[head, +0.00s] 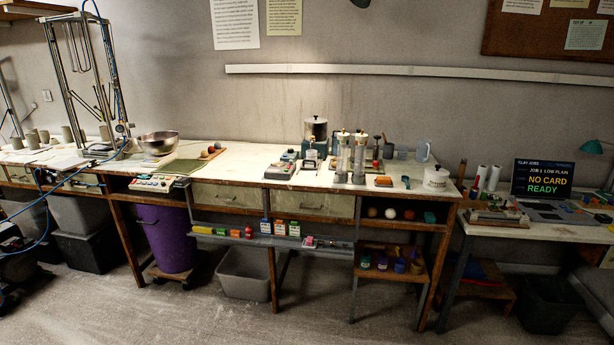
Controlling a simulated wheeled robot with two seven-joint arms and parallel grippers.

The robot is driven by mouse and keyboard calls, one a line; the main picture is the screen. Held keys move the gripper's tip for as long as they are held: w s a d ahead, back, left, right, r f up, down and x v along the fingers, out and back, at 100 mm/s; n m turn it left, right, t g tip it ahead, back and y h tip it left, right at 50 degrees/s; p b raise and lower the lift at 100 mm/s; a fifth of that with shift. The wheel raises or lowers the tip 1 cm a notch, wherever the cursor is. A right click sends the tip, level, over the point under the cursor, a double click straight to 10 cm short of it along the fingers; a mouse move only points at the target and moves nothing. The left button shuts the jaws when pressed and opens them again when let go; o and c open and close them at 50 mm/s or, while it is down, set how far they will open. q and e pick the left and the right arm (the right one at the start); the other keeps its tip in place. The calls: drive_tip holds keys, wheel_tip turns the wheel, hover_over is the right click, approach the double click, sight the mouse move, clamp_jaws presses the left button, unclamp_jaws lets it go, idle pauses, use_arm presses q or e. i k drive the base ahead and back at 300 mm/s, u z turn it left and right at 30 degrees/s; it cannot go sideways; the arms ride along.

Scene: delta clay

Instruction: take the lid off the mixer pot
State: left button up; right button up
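A pot with a dark lid (316,121) stands on a base toward the back of the long workbench, right of its middle; it looks like the mixer pot (316,132). The lid sits on top of it. A white lidded pot (437,180) with a dark knob stands at the bench's right end, its lid on. I cannot tell for certain which of the two is the mixer pot. Neither of my grippers shows in the head view.
A side table (545,228) with a screen (542,178) stands right. Open floor (215,318) lies in front, with a purple bin (165,238) under the bench.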

sight(316, 120)
drive_tip(key=i, duration=1.65)
drive_tip(key=u, duration=2.35)
drive_tip(key=i, duration=1)
drive_tip(key=z, duration=1.5)
